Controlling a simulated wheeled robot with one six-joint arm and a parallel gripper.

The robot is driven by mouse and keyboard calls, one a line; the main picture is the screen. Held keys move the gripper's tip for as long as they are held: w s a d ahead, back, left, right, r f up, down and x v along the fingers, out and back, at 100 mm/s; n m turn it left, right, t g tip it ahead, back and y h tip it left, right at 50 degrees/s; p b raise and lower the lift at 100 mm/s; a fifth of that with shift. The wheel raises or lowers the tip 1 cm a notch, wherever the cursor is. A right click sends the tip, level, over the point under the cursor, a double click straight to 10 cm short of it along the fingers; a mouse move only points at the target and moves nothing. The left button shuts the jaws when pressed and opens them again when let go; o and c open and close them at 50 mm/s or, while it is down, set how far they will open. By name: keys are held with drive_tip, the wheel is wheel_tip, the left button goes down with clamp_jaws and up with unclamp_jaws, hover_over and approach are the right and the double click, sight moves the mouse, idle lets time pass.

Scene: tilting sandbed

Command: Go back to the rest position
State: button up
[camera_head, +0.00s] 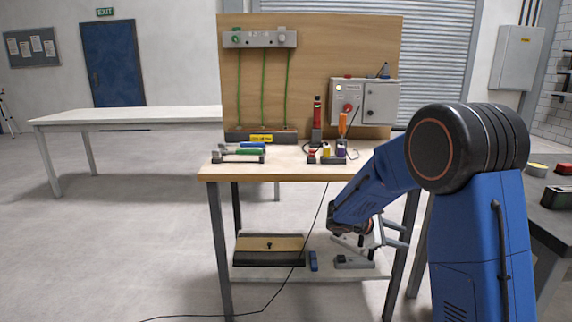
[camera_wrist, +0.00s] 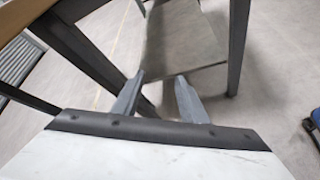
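My gripper (camera_head: 400,234) hangs low at the right side of the workbench (camera_head: 290,172), below the level of its top. In the wrist view, the two grey fingers of my gripper (camera_wrist: 158,88) stand apart with nothing between them. My blue arm bends down from the right of the head view toward the bench. Part of the wrist overlaps the bench's lower shelf in the head view, so its exact distance from the legs is hard to tell.
A shallow tan-topped box (camera_head: 269,243) sits on the lower shelf (camera_head: 325,272). Tools and holders stand on the bench top; a control box (camera_head: 381,102) is on its backboard. A dark bench leg (camera_wrist: 85,55) is close in the wrist view. Open floor lies left.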

drive_tip(key=s+r+m+g+y, duration=0.1)
drive_tip(key=s+r+m+y, duration=0.2)
drive_tip(key=s, duration=0.8)
drive_tip(key=s+r+m+y, duration=0.2)
drive_tip(key=s+r+m, duration=0.2)
drive_tip(key=s, duration=0.6)
drive_tip(key=s+a+m+t+y, duration=0.1)
drive_tip(key=s+a+m+y, duration=0.2)
drive_tip(key=s, duration=0.7)
drive_tip(key=s+a+m+t+y, duration=0.2)
drive_tip(key=s+a, duration=0.4)
drive_tip(key=s, duration=0.4)
drive_tip(key=m+y, duration=0.1)
drive_tip(key=y, duration=0.1)
drive_tip(key=shift+a+r+m+y, duration=0.3)
drive_tip(key=shift+r, duration=0.1)
